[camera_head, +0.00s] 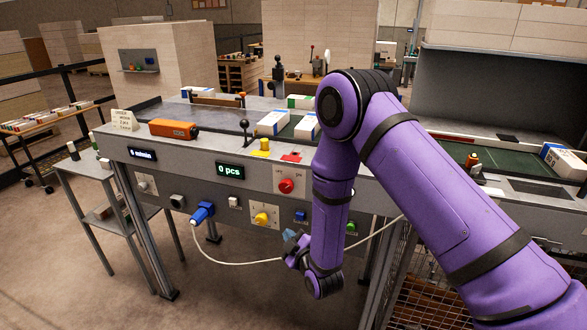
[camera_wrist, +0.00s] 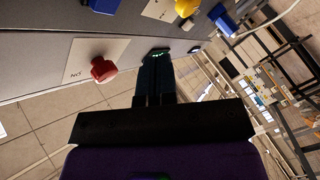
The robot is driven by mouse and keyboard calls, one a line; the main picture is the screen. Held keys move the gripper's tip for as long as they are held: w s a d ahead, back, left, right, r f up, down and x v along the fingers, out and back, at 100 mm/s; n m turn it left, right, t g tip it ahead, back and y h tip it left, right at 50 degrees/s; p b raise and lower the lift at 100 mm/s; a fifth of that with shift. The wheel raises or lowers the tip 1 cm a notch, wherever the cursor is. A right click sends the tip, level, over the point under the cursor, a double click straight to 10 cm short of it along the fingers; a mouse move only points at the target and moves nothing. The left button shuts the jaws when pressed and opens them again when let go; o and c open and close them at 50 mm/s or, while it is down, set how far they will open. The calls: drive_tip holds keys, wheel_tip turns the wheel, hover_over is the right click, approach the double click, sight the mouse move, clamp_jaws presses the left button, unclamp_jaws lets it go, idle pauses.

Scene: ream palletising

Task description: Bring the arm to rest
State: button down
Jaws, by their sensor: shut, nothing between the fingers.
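My purple arm reaches down in front of the machine's control panel in the head view. It is bent at the elbow, and its lower part hangs almost straight down. My gripper (camera_head: 291,238) is at its lower end, small and partly hidden by the wrist, in front of the panel's lower edge. In the wrist view my gripper (camera_wrist: 154,80) shows its dark fingers together, with nothing held between them. The fingers point towards the grey panel (camera_wrist: 35,60). I cannot tell how much space lies between the fingertips and the panel.
A red knob (camera_head: 286,186), a yellow knob (camera_head: 262,218) and a blue plug (camera_head: 202,213) with a white cable stick out of the panel. White and blue reams (camera_head: 272,122) lie on the machine. A small side table (camera_head: 85,168) stands left; floor in front is open.

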drive_tip(key=w+d+r+m+g+h, duration=0.1)
drive_tip(key=w+d+r+m, duration=0.15)
drive_tip(key=r, duration=0.45)
drive_tip(key=w+d+r+m+g+h, duration=0.1)
drive_tip(key=w+d+r, duration=0.15)
drive_tip(key=r, duration=0.55)
drive_tip(key=s+d+r+m+g+h, duration=0.1)
drive_tip(key=s+d+r+m, duration=0.15)
drive_tip(key=d+r, duration=0.35)
drive_tip(key=s+d+r+m+g+h, duration=0.1)
drive_tip(key=s+d+r+g+h, duration=0.1)
drive_tip(key=s+d+r, duration=0.45)
drive_tip(key=s+d+r+m+g+h, duration=0.1)
drive_tip(key=s+d+r, duration=0.3)
drive_tip(key=s, duration=0.5)
drive_tip(key=s+d+r+m+g, duration=0.2)
drive_tip(key=s+d+r+m, duration=0.2)
drive_tip(key=s, duration=0.6)
drive_tip(key=s+d+r+m+g+h, duration=0.1)
drive_tip(key=s+d+r, duration=0.3)
drive_tip(key=s, duration=0.5)
drive_tip(key=shift+s+m+g+h, duration=0.25)
drive_tip(key=shift+m+g, duration=0.35)
drive_tip(key=shift+m, duration=0.3)
drive_tip(key=shift+w+d, duration=0.1)
